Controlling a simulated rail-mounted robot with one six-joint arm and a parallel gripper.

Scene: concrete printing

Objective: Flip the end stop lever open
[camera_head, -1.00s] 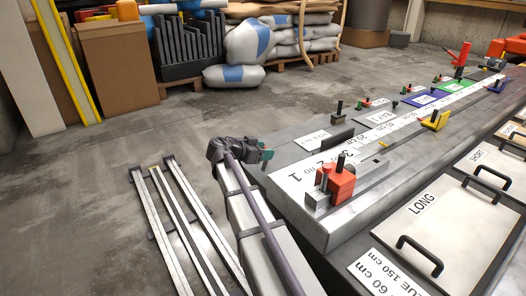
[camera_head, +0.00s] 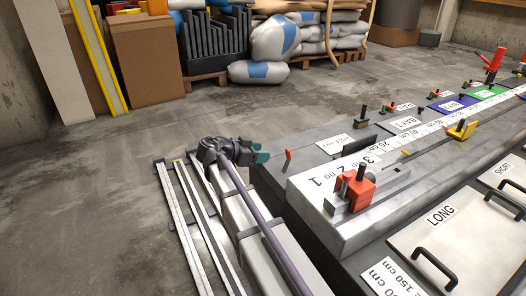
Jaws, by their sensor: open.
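My gripper (camera_head: 261,152), with teal fingertips, is open and empty at the left end of the long grey bench (camera_head: 308,146). A small red lever (camera_head: 288,154) stands upright just right of the fingertips, apart from them in the picture. A red block with a dark upright pin (camera_head: 355,190) sits on the near end of the bench, by the number 1. A tall red lever (camera_head: 493,62) stands at the far end of the bench. I cannot tell from the picture which red part is the end stop lever.
A yellow clamp (camera_head: 461,129) sits along the ruler strip. Light rails (camera_head: 180,215) lie on the floor left of my arm. A panel marked LONG (camera_head: 455,235) with dark handles is at the lower right. The floor behind the gripper is clear.

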